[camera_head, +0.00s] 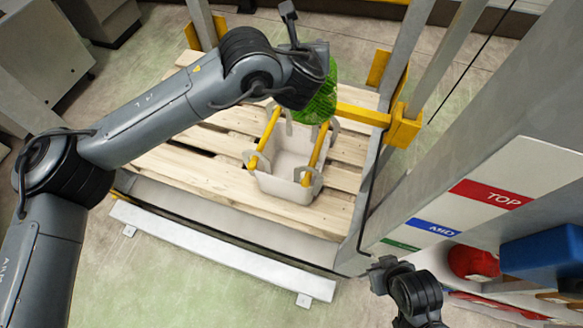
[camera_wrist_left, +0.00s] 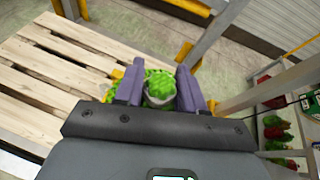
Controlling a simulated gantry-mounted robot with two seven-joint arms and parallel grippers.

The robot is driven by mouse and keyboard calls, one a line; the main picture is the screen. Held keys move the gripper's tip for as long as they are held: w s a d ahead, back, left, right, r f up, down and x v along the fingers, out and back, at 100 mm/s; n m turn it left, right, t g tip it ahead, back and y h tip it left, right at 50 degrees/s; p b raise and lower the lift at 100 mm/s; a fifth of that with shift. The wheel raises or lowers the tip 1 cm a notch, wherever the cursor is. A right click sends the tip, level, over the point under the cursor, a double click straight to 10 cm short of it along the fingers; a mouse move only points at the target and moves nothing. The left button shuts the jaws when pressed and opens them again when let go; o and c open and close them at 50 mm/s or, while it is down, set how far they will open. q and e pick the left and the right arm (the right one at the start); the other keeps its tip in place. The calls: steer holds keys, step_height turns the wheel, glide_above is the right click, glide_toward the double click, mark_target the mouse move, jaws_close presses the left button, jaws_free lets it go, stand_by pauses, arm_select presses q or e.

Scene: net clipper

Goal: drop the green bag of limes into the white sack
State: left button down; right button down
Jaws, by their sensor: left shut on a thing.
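The green net bag of limes (camera_head: 320,98) hangs at my left gripper (camera_head: 304,84), above the back right edge of the white sack. In the left wrist view the bag (camera_wrist_left: 160,84) sits between the two purple-grey fingers, which are shut on it. The white sack (camera_head: 290,188) stands open on the wooden pallet, with two yellow bars along its mouth and grey loops at its corners. The arm and bag hide part of its far side. My right gripper (camera_head: 384,268) is at the lower right, away from the sack; its finger opening is unclear.
The pallet (camera_head: 190,180) lies inside a metal frame with a yellow bracket (camera_head: 402,128) and grey posts. At the right is a rack with TOP and MID labels (camera_head: 490,194), a blue bin (camera_head: 545,257) and red bags (camera_head: 472,262).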

arm_select(q)
steer(key=w+a+f+n+y+b, duration=0.1)
steer(key=a+f+b, duration=0.1)
steer(key=f, duration=0.6)
steer(key=w+a+f+n+y+b, duration=0.1)
steer(key=a+f+b, duration=0.2)
steer(key=f, duration=0.6)
steer(key=shift+w+a+f+y+b, duration=0.2)
steer(key=shift+a+y+b, duration=0.15)
steer(key=shift+b, duration=0.3)
steer(key=c, duration=0.6)
jaws_free()
steer(key=shift+f, duration=0.1)
steer(key=p+v, duration=0.4)
steer(key=v, duration=0.7)
